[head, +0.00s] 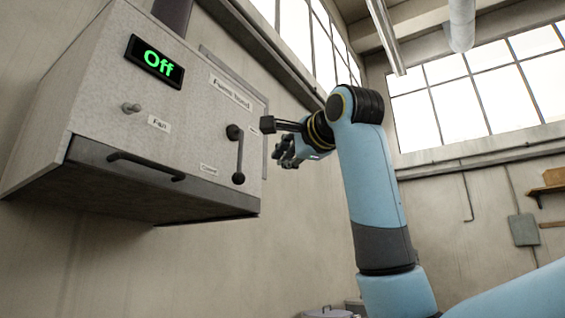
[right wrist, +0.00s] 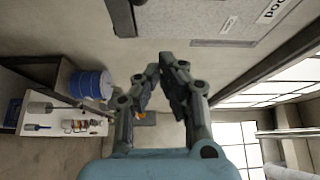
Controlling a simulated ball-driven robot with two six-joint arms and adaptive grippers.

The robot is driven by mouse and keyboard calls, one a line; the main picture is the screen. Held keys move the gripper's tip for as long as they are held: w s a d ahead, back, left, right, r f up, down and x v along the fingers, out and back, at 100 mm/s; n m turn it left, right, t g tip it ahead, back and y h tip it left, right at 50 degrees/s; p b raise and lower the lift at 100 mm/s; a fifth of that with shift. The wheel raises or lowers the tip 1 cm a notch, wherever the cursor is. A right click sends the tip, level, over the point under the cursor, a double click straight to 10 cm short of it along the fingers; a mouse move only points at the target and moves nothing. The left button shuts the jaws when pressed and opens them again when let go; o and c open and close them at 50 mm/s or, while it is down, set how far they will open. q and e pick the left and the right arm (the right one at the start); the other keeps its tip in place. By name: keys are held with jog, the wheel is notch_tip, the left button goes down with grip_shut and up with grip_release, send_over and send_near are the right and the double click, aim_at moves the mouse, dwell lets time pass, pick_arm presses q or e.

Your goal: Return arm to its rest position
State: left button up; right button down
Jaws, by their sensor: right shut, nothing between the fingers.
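My right arm rises from the lower right in the head view. Its gripper (head: 283,160) hangs in the air just right of the fume hood (head: 85,90), near the lever (head: 237,155) and apart from it. In the right wrist view the gripper's fingers (right wrist: 160,70) are shut with nothing held. The fume hood (right wrist: 180,18) also shows along the top of that view. My left gripper is in neither view.
The hood has a green "Off" display (head: 155,60), a fan knob (head: 131,108) and a front handle (head: 146,165). The right wrist view shows a blue barrel (right wrist: 92,84) and a white surface (right wrist: 92,127) with utensils. Open air lies right of my arm.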

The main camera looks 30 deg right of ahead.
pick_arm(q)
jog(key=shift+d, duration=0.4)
